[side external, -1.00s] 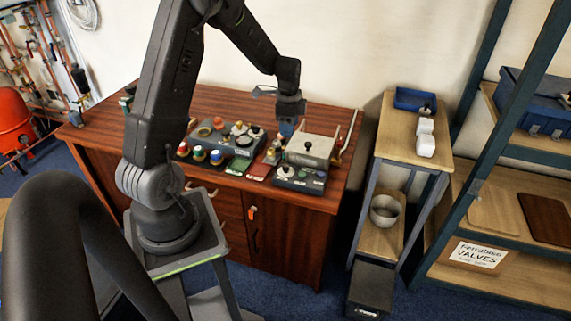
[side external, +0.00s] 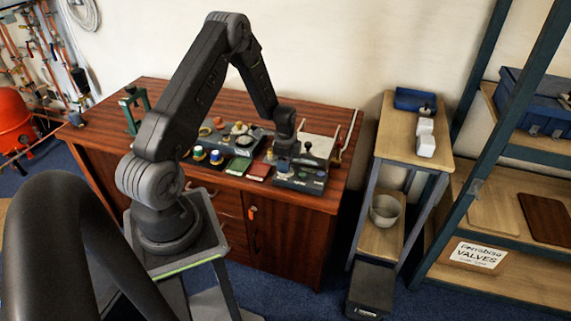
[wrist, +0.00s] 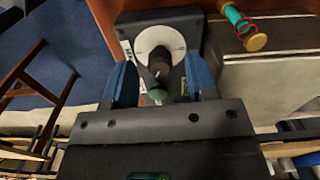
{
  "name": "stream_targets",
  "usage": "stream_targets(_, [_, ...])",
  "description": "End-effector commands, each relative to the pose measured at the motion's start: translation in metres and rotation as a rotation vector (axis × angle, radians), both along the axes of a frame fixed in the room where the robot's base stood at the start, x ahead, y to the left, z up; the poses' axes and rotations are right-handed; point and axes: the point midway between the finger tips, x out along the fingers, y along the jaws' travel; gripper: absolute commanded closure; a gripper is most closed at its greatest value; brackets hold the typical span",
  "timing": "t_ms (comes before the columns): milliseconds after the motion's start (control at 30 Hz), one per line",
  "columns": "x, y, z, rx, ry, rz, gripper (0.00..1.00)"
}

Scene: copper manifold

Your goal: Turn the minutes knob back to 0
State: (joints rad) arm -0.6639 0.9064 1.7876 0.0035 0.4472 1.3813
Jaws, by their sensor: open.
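A dark control box (side external: 298,182) sits near the front right of the wooden cabinet top. In the wrist view, it carries a round white dial (wrist: 143,42) with a black knob (wrist: 159,64). The dial's markings are too small to read, so I cannot tell its setting or whether it is the minutes knob. My gripper (wrist: 158,72) is open, with one blue finger on either side of the knob and visible gaps between. I cannot tell whether the fingertips are level with it. In the side view, my gripper (side external: 283,161) hangs low over the box and hides part of it.
A pale grey box (wrist: 270,75) with a brass and green handle (wrist: 240,25) stands close to the right finger in the wrist view. Several coloured knobs and panels (side external: 216,157) crowd the cabinet top (side external: 165,100) to the left.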

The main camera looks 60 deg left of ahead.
Motion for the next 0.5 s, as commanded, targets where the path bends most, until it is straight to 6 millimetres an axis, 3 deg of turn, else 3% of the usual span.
stream_targets(400, [0.0000, 0.0000, -0.0095, 0.001, -0.001, 0.000, 0.48])
stream_targets(500, [0.0000, 0.0000, -0.0094, 0.001, -0.001, 0.000, 0.57])
